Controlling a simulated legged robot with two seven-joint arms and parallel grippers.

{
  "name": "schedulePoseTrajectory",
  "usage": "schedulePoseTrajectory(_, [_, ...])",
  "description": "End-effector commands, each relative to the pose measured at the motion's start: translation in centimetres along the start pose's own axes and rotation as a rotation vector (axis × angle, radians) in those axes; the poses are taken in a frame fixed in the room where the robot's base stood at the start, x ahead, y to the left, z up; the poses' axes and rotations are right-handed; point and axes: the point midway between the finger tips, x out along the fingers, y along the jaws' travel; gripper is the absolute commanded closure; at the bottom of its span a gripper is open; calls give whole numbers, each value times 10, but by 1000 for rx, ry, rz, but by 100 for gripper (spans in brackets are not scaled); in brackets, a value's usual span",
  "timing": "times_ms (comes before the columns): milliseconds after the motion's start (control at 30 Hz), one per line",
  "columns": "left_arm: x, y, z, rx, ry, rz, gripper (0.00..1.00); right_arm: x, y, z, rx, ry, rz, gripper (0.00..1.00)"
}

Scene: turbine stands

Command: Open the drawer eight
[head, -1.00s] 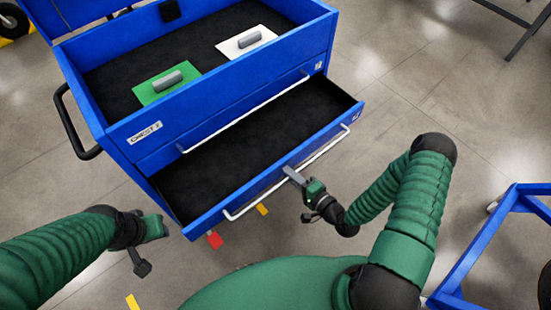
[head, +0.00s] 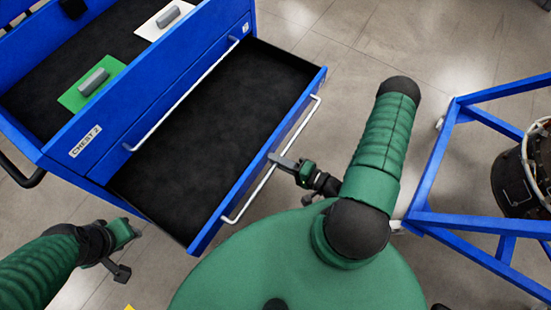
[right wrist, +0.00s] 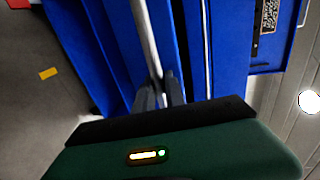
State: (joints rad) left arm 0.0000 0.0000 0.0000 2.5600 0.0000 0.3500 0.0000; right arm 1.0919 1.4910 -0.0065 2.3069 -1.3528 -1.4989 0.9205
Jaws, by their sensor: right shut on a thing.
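The blue chest marked "CHEST 2" (head: 88,140) stands at the upper left in the head view. Its lower drawer (head: 255,160) is pulled out and shows an empty black-lined inside (head: 215,125). I cannot read a number on the drawer front. A long silver bar handle (head: 298,132) runs along that front. My right gripper (head: 274,160) is shut on the handle near its middle. In the right wrist view the fingers (right wrist: 160,92) close around the silver bar (right wrist: 146,40). My left gripper (head: 123,255) hangs at the lower left, away from the chest; its jaws are unclear.
A shut drawer with its own bar handle (head: 190,95) is above the open one. A green plate (head: 93,84) and a white plate (head: 165,20) with grey grips lie in the top tray. A blue frame stand (head: 432,165) with a dark round part (head: 515,180) is at right.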

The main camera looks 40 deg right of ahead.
Motion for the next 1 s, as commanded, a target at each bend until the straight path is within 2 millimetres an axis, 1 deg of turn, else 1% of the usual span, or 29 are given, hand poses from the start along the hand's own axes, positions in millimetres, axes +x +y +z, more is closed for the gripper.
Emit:
schedulePoseTrajectory(33, [0,0,0,0,0,0,64,0,1,-2,-3,5,3,83])
schedulePoseTrajectory(167, [0,0,0,0,0,0,64,0,1,-2,-3,3,2,66])
schedulePoseTrajectory(200, [0,0,0,0,0,0,64,0,1,-1,-2,3,2,65])
schedulePoseTrajectory(567, [0,0,0,0,0,0,64,0,0,0,-1,1,1,65])
schedulePoseTrajectory(667, [0,0,0,0,0,0,64,-2,0,0,-1,1,1,65])
schedulePoseTrajectory(767, [0,0,0,0,0,0,64,-14,1,-1,-1,3,2,65])
schedulePoseTrajectory(833, [1,0,0,0,0,0,64,-29,1,-2,0,4,4,65])
schedulePoseTrajectory(967, [1,0,0,0,0,0,64,-67,2,-3,0,6,4,65])
schedulePoseTrajectory(1000, [1,0,0,0,0,0,64,-79,2,-3,0,5,5,65])
